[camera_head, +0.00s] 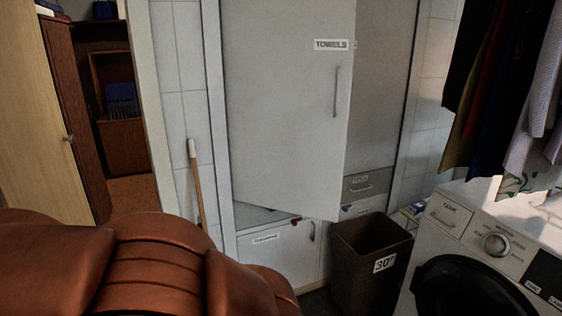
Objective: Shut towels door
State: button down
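The towels door (280,110) is a tall pale grey cabinet door with a "TOWELS" label and a vertical handle (336,91) near its right edge. It stands partly open, swung out towards me, with its hinge side at the left. Behind its right edge the grey cabinet interior (380,80) shows. Red and blue bits show near the door's lower edge. A large brown-orange padded shape fills the lower left, and I cannot tell whether it is part of my arm. My gripper is not in view.
A lower labelled cabinet door (280,250) is below. A dark bin (370,262) marked 30 stands in front of the cabinet at right. A washing machine (490,250) and hanging clothes (510,80) fill the right. A broom handle (196,185) leans at left, beside a doorway.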

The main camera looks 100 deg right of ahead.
aim_at(287, 65)
jog(key=u, duration=0.05)
jog(key=k, duration=1.3)
jog(key=z, duration=1.15)
